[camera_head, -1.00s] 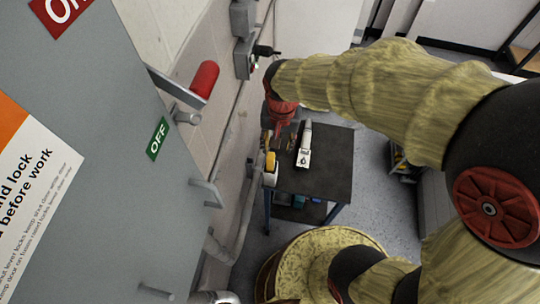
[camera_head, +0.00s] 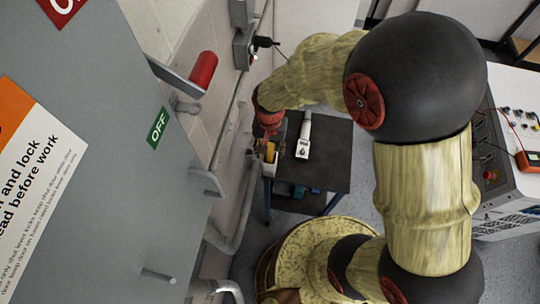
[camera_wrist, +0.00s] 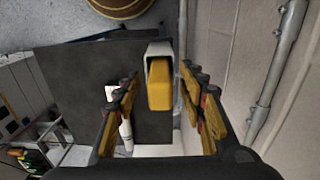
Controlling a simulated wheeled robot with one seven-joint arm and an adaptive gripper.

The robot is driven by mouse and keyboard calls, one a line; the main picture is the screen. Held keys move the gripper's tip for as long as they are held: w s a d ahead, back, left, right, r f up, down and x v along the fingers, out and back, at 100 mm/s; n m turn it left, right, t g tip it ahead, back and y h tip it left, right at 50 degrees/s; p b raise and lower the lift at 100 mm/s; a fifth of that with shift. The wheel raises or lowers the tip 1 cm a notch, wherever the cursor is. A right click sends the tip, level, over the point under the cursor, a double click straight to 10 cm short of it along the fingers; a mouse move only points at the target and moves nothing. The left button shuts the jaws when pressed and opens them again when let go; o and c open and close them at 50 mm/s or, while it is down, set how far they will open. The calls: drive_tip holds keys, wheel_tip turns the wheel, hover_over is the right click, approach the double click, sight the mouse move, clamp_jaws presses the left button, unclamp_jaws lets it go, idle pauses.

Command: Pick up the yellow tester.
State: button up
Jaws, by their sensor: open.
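The yellow tester (camera_wrist: 159,88) sits at a white holder (camera_wrist: 157,49) by the edge of a dark table top. In the wrist view it lies between the two finger sets of my gripper (camera_wrist: 160,78), with a gap on each side. My gripper is open and holds nothing. How deep the fingers reach beside the tester is hard to tell. In the head view my gripper (camera_head: 268,143) is over the table's left edge and partly hides the tester (camera_head: 270,153).
A white long-handled tool (camera_head: 304,138) lies on the dark table (camera_head: 330,165), close to the tester. A grey wall with conduit (camera_head: 228,150) runs close on the left. A grey cabinet with a red lever (camera_head: 203,71) stands nearer. An orange meter (camera_head: 528,159) is at far right.

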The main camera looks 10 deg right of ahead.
clamp_jaws()
idle(0.5)
